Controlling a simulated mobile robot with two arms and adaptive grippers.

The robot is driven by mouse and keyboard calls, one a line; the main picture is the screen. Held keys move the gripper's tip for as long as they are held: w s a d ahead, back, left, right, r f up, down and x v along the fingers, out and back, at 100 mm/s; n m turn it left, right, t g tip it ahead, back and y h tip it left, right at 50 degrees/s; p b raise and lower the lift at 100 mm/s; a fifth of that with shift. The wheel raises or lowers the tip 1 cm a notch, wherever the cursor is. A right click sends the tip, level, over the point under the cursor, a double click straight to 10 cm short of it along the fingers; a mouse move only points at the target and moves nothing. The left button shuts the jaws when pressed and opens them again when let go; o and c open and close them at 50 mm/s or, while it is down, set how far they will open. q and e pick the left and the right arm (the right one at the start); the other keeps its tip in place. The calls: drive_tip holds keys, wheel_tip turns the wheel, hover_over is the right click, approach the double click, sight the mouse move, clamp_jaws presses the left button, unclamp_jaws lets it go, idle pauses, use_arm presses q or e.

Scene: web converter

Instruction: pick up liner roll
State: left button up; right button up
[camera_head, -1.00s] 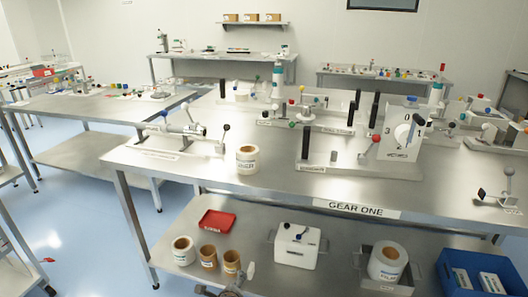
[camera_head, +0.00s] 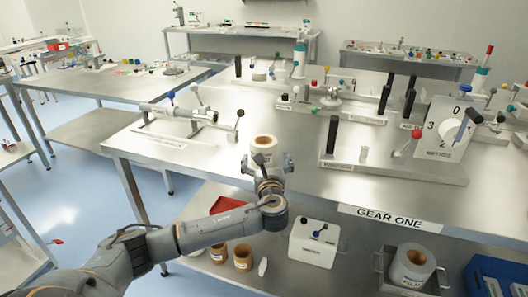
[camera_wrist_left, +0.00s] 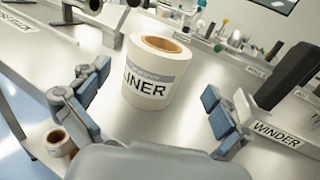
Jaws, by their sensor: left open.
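The liner roll (camera_head: 263,148) is a white roll with a brown core and a grey label band. It stands upright on the steel table top near the front edge. In the left wrist view the roll (camera_wrist_left: 155,78) reads "LINER" and stands just beyond and between the open fingers. My left gripper (camera_head: 267,162) is open and empty at the near side of the roll, and its fingers (camera_wrist_left: 155,105) show spread on both sides in the wrist view. The gripper hides the lower part of the roll in the head view. My right gripper is not in view.
A winder plate with a black post (camera_head: 333,134) stands to the right of the roll. A shaft fixture (camera_head: 190,120) stands to the left. On the lower shelf are a red tray (camera_head: 226,204), brown rolls (camera_head: 243,257) and a white box (camera_head: 313,243).

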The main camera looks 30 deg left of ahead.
use_arm(q)
drive_tip(key=x, duration=0.6)
drive_tip(key=shift+w+a+r, duration=0.1)
drive_tip(key=shift+a+r, duration=0.1)
drive_tip(key=shift+a, duration=0.15)
drive_tip(key=c, duration=1.4)
drive_tip(key=shift+r, duration=0.1)
drive_tip(key=shift+c, duration=0.4)
drive_tip(key=shift+r, duration=0.15)
